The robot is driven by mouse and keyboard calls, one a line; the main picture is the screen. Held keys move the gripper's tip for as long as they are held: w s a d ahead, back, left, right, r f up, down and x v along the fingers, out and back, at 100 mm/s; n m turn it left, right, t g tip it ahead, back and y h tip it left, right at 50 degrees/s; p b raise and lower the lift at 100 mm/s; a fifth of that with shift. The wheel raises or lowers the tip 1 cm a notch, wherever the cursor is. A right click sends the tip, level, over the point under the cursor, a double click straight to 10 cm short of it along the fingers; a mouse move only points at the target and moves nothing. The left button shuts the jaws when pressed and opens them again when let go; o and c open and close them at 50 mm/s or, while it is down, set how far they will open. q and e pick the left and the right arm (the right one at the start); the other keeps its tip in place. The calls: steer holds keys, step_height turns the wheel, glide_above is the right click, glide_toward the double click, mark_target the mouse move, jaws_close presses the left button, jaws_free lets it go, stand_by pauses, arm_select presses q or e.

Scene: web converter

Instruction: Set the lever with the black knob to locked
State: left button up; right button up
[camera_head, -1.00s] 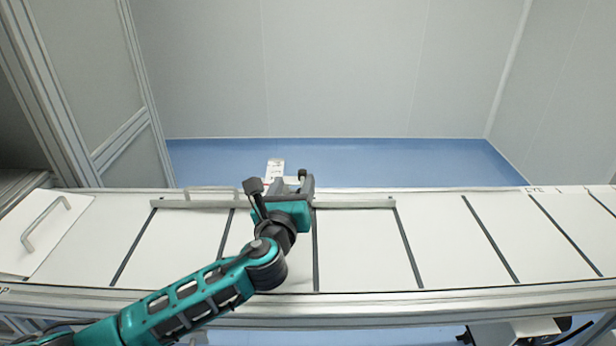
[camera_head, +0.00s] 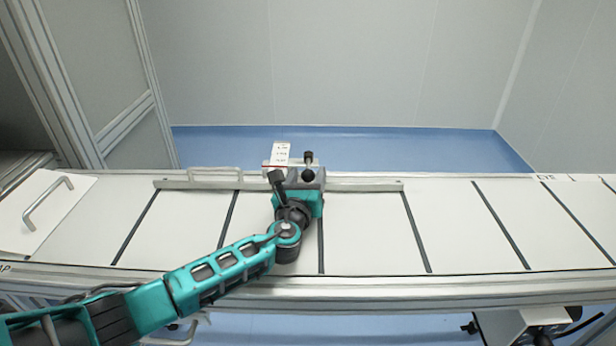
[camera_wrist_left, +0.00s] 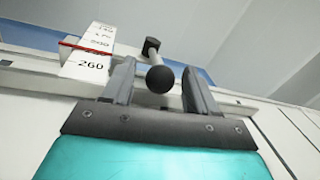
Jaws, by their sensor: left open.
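The lever's round black knob (camera_wrist_left: 160,79) shows in the left wrist view between my two open fingers, apart from both as far as I can see. A short metal shaft runs from it up to a smaller dark end (camera_wrist_left: 151,46). In the head view the black knob (camera_head: 308,175) also sits between the fingertips of my left gripper (camera_head: 307,173), at the far rail. The left gripper (camera_wrist_left: 158,76) is open and holds nothing. No locked or unlocked marking is readable. My right gripper is not in view.
A white number scale (camera_head: 281,154) with a red line stands left of the lever; "260" reads on the scale (camera_wrist_left: 90,63) in the wrist view. A metal bar (camera_head: 365,186) runs along the far edge. White panels (camera_head: 455,225) to the right are clear.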

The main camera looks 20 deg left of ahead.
arm_select(q)
steer(key=shift+w, duration=0.55)
steer(key=shift+c, duration=0.5)
jaws_close()
